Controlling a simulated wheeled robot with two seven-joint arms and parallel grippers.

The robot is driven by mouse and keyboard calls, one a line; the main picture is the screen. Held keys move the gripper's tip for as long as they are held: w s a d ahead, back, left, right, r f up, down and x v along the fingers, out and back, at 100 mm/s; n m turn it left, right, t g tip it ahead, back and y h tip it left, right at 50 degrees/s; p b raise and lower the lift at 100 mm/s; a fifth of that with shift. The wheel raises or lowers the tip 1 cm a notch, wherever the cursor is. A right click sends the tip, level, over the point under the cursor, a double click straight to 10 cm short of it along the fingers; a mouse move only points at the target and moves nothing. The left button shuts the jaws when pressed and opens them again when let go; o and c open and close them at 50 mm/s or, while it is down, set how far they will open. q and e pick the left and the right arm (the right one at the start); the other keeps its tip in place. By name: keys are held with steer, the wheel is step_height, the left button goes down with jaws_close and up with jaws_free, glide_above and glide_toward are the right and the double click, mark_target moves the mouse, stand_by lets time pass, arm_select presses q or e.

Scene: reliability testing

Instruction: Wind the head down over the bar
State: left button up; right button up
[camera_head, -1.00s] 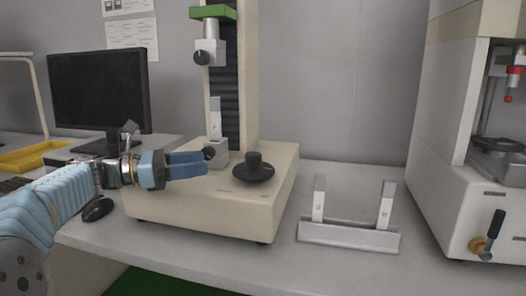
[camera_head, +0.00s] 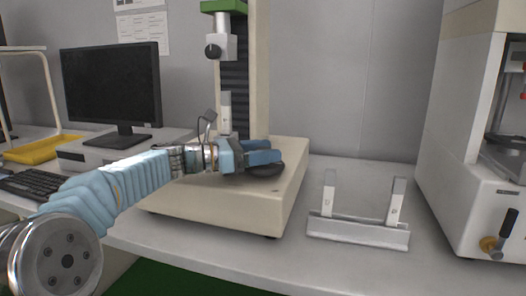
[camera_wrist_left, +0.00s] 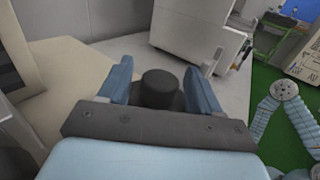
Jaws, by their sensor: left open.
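The test machine's head (camera_head: 221,46), a grey clamp with a black side knob, hangs below a green crosshead (camera_head: 222,6). An upright light metal bar (camera_head: 226,112) stands beneath it, with a visible gap between them. The bar's lower end and its holder are hidden behind my left gripper. My left gripper (camera_head: 279,151) is open over the machine's base. Its fingers lie either side of the black handwheel's upright knob (camera_wrist_left: 158,86) in the wrist view; contact is not clear. In the head view the handwheel (camera_head: 266,170) is mostly hidden behind the fingers. My right gripper is not in view.
A rack (camera_head: 357,230) with two upright bars stands right of the cream machine base (camera_head: 237,205). A larger white machine (camera_head: 471,190) with a side handle is at far right. A monitor (camera_head: 112,84) and keyboard (camera_head: 28,184) are at left. Bench between base and rack is clear.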

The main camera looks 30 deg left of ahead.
arm_select(q)
steer(key=c, duration=0.9)
steer(key=shift+c, duration=0.2)
